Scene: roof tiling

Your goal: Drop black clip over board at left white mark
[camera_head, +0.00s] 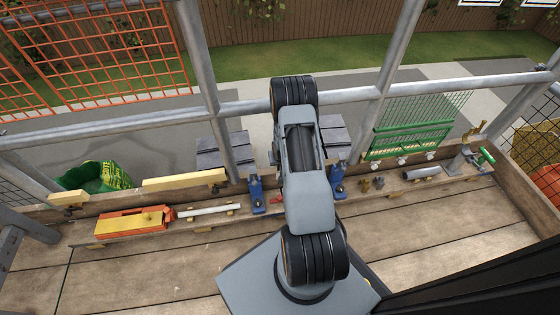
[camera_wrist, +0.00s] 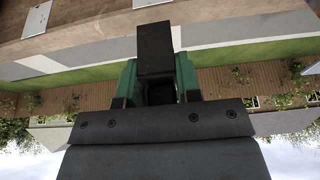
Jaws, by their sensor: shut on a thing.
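A black clip (camera_wrist: 154,48) is held between the green fingers of my gripper (camera_wrist: 157,78) in the wrist view. It is a dark block standing beyond the fingertips, with open air around it. In the head view my arm hides the gripper and the clip. A long wooden board (camera_head: 400,173) runs along the far edge of the deck in the head view, partly covered by my arm. I cannot make out a left white mark on it.
An orange tool with a yellow block (camera_head: 132,221), a white tube (camera_head: 209,210) and blue clamps (camera_head: 257,194) line the bench. A green rack (camera_head: 412,140) and a grey cylinder (camera_head: 422,173) are at right. Metal scaffold poles (camera_head: 208,85) rise behind. The front deck (camera_head: 150,270) is clear.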

